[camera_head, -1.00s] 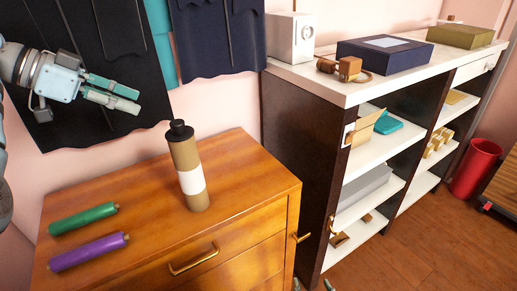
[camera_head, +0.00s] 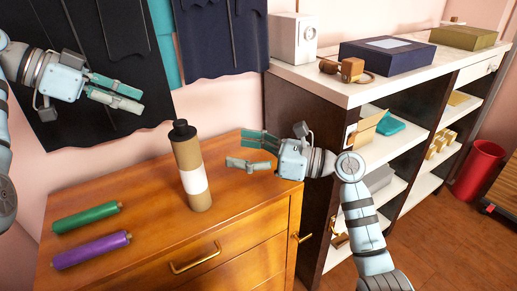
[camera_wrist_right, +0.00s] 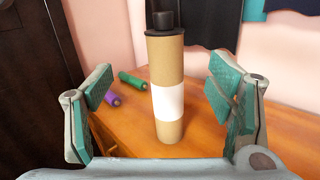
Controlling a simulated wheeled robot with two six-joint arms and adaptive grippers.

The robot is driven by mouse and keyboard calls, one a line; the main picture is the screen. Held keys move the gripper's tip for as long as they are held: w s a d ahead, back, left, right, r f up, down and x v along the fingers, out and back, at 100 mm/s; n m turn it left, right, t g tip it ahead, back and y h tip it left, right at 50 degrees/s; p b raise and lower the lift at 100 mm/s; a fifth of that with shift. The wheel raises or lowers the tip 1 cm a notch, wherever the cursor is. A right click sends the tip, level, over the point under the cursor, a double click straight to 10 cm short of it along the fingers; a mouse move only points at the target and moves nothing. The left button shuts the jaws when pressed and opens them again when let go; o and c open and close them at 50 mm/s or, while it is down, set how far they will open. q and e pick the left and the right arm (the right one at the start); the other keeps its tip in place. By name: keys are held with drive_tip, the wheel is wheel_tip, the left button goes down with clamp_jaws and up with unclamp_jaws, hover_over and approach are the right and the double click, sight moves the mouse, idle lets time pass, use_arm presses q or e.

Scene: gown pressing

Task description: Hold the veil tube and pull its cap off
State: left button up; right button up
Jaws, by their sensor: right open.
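The veil tube (camera_head: 188,161) is a tan cylinder with a white band. It stands upright on the wooden dresser, and its black cap (camera_head: 181,130) is on its top end. My left gripper (camera_head: 128,95) is open and empty, up and to the left of the tube, in front of the dark hanging cloth. My right gripper (camera_head: 247,153) is open and empty, to the right of the tube and pointing at it. In the right wrist view the tube (camera_wrist_right: 167,90) stands ahead between the two spread fingers, apart from both. The cap (camera_wrist_right: 164,18) shows at the top there.
Green (camera_head: 86,217) and purple (camera_head: 91,250) rolls lie on the dresser (camera_head: 148,208) at the left. A dark shelf unit with a white top (camera_head: 345,91) stands at the right, holding boxes and other items. Dark garments (camera_head: 100,60) hang on the wall behind.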

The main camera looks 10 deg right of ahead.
sight(197, 145)
drive_tip(key=shift+n+h, duration=0.3)
drive_tip(key=shift+h, duration=0.2)
drive_tip(key=x, duration=0.9)
drive_tip(key=f+x, duration=0.1)
drive_tip(key=x, duration=0.4)
drive_tip(key=shift+w+a, duration=0.15)
drive_tip(key=shift+w, duration=0.25)
drive_tip(key=c, duration=1.4)
drive_tip(key=shift+r, duration=0.1)
